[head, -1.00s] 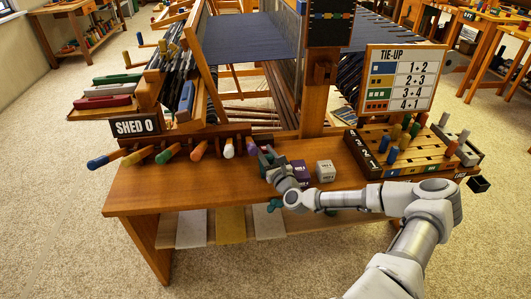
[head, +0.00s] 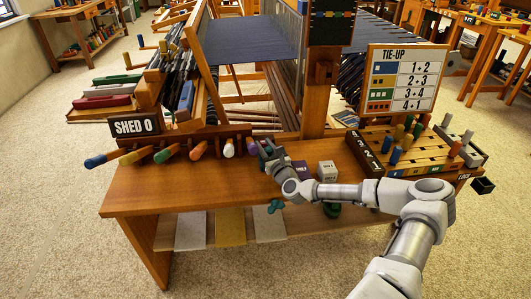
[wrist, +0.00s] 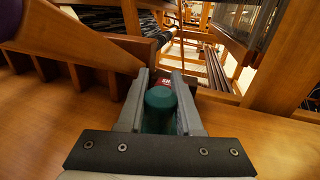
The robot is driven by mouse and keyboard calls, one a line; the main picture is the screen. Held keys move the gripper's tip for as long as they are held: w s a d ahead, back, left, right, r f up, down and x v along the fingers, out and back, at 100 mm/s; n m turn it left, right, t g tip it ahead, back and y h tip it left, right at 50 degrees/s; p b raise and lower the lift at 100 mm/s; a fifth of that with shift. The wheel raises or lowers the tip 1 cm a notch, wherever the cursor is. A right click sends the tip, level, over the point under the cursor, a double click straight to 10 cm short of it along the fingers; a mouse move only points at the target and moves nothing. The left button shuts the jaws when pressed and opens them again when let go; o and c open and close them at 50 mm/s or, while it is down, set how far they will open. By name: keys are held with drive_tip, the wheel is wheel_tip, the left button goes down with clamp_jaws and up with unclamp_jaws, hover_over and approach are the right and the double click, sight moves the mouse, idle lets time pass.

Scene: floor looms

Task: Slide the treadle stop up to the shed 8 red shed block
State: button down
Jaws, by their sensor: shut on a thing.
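In the wrist view my gripper (wrist: 160,90) is shut on a teal rounded knob (wrist: 160,100), which I take to be the treadle stop. Just beyond the knob, a small red block (wrist: 165,82) with white marks shows between the fingertips. It looks like the red shed block; its number is too small to read. I cannot tell whether knob and block touch. In the head view my gripper (head: 266,152) is low over the back of the wooden bench, right of the pegs, and hides the knob.
Coloured pegs (head: 198,149) stick out along the bench's back left edge. A purple block (head: 301,169) and a pale block (head: 327,170) stand right of my gripper. The pegged tie-up board (head: 432,152) is at the right. The bench's front left (head: 165,190) is clear.

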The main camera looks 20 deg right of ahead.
drive_tip(key=c, duration=0.6)
unclamp_jaws()
